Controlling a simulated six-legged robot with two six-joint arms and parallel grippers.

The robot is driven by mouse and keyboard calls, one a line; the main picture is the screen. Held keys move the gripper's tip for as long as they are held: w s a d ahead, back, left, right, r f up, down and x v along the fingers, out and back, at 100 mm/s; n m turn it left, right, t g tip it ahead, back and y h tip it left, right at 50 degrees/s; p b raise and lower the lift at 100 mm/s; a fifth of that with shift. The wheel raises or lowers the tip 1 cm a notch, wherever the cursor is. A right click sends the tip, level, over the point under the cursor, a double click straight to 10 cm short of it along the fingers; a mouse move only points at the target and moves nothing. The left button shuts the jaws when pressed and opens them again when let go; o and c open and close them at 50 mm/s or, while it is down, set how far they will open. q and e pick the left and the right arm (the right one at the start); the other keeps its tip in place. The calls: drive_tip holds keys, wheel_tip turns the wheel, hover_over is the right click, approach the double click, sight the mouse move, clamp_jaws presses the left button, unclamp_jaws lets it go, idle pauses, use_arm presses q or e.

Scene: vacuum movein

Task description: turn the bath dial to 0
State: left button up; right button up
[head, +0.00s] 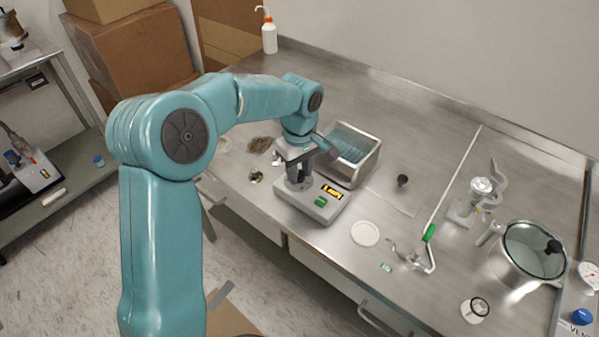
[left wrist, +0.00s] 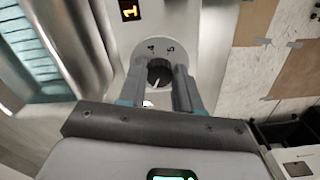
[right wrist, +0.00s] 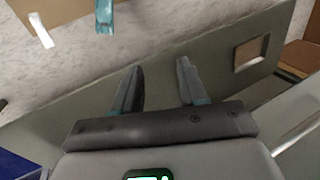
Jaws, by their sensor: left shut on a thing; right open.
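The bath (head: 345,180) stands on the steel bench, a metal tub behind a pale control base with a lit yellow display (head: 331,193) and a green switch (head: 321,201). In the left wrist view, the dark round dial (left wrist: 160,72) has a pale pointer mark, and small numbers show on the panel beyond it. I cannot read its setting surely. My left gripper (left wrist: 158,82) is shut on the dial, one finger on each side. In the head view, the left gripper (head: 298,178) hides the dial. My right gripper (right wrist: 157,75) is open and empty, away from the bath.
A white bottle (head: 269,36) stands at the back edge. Cardboard boxes (head: 135,55) stand behind.

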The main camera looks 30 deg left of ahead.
use_arm(q)
drive_tip(key=n, duration=0.3)
drive_tip(key=n+b, duration=0.1)
drive_tip(key=n, duration=0.2)
drive_tip(key=shift+w+a, duration=0.2)
drive_tip(key=n+b, duration=0.1)
drive_tip(key=n, duration=0.5)
drive_tip(key=shift+s+n, duration=0.1)
drive_tip(key=shift+n, duration=0.2)
